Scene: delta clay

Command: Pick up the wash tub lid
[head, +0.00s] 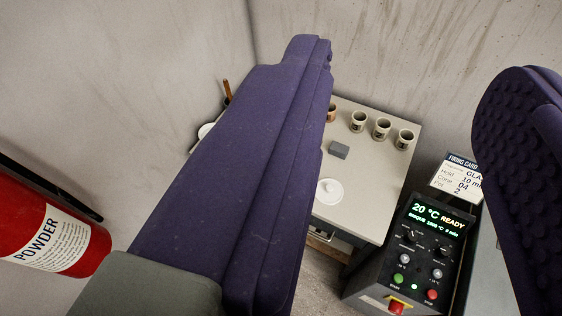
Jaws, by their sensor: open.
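A small round white lid with a knob (329,190) lies on the pale table, near its front edge; I take it for the wash tub lid. It shows between my two purple fingers, close to the left one. My gripper (420,58) is open and empty, its fingers wide apart. The lid looks well beyond the gripper, with no contact visible. The left finger hides the left part of the table.
Several cups (381,129) stand along the back of the table (379,190). A grey block (339,150) lies behind the lid. A kiln controller (411,255) and firing card (456,178) are at right. A red powder extinguisher (50,235) hangs left. Walls close the back.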

